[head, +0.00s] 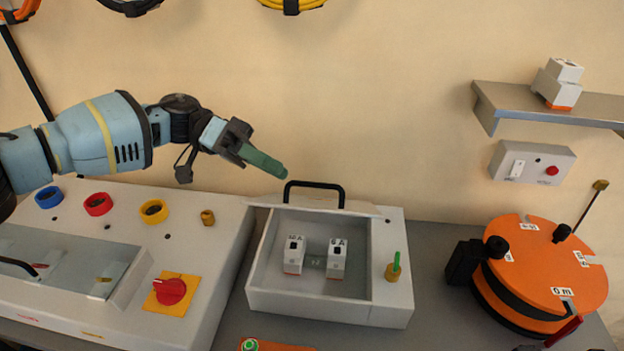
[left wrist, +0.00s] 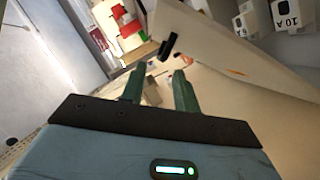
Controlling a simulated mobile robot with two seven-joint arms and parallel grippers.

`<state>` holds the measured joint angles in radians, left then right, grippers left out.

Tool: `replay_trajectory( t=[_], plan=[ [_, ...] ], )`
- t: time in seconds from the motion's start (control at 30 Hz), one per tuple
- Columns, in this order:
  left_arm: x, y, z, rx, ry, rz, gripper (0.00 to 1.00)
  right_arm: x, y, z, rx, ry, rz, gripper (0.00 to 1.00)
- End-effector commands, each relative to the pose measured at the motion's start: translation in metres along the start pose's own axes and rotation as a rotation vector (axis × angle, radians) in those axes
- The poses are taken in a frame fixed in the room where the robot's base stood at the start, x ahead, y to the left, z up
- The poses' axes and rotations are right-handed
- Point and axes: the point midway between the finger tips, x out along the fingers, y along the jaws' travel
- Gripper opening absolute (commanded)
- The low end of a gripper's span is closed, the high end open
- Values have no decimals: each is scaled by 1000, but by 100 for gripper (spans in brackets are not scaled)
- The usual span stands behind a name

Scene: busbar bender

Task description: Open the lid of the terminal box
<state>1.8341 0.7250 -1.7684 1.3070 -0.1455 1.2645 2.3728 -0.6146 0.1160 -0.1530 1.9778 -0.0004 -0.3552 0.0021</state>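The terminal box (head: 261,297) is a light grey box on the bench in the head view. Its interior is exposed, with two white breakers (head: 294,254) inside. Its lid (head: 357,209) stands up at the back edge, seen nearly edge-on, with a black handle (head: 314,186) on top. My left gripper (head: 277,167) has green fingers and is above and left of the handle, apart from it. In the left wrist view its two fingers (left wrist: 160,76) are apart with nothing held between them. A dark handle (left wrist: 168,46) shows beyond the fingertips. My right gripper is out of view.
A grey panel with coloured rings and a red knob (head: 171,291) is left of the box. A brass post with a green stem (head: 393,270) is at the box's right. An orange reel (head: 545,262) is farther right, below a wall shelf (head: 560,102) and switch box (head: 531,163).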

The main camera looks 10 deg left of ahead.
Motion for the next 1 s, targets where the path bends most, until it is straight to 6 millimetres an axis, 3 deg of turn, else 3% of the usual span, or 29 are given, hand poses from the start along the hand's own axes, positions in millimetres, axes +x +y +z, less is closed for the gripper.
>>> replay_trajectory(
  t=[0.5,0.9,1.0],
  plan=[
    [67,2,0,2,-2,1,31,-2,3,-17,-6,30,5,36],
    [76,0,0,1,-1,0,31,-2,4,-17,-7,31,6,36],
    [76,0,0,1,-1,0,20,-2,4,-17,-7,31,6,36]
  ],
)
